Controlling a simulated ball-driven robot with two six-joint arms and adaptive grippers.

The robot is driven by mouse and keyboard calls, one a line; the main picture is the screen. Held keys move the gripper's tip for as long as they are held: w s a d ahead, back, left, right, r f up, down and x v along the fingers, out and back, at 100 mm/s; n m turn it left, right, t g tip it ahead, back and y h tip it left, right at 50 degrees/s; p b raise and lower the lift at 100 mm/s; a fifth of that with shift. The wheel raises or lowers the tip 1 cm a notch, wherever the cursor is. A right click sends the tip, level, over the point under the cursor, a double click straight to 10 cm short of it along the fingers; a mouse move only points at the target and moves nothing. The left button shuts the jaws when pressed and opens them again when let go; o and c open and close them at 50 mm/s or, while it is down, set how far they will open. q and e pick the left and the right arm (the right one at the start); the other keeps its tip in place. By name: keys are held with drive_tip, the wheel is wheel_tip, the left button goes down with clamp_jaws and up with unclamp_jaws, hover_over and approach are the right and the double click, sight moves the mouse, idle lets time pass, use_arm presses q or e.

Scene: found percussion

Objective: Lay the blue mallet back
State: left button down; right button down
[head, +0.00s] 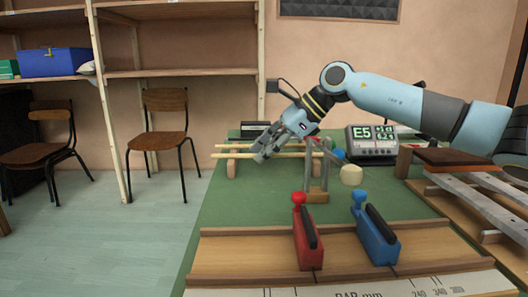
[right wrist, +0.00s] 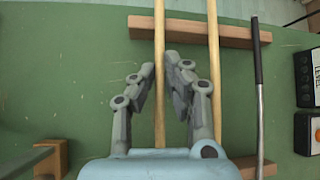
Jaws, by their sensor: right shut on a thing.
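My right gripper (head: 260,156) reaches in from the right over the green table. In the right wrist view its fingers (right wrist: 172,60) are closed around the nearer of two pale wooden sticks (right wrist: 159,28). This stick appears to be the handle of the blue mallet, whose blue head (head: 339,154) shows to the right of the gripper in the head view. The handle lies level across a wooden rack bar (right wrist: 242,35). I cannot tell whether it touches the bar. The second stick (right wrist: 214,60) lies parallel beside it. My left gripper is out of view.
A small wooden stand (head: 317,196) and a cream ball (head: 351,175) are in front of the mallet. A red clamp (head: 307,242) and a blue clamp (head: 374,238) are nearer. A display box (head: 371,142) stands behind. A black rod (right wrist: 258,90) lies beside the sticks. The table's left front is clear.

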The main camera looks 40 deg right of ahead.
drive_tip(key=c, duration=1.3)
unclamp_jaws()
wheel_tip(320, 180, up, 10)
drive_tip(key=shift+f, duration=0.1)
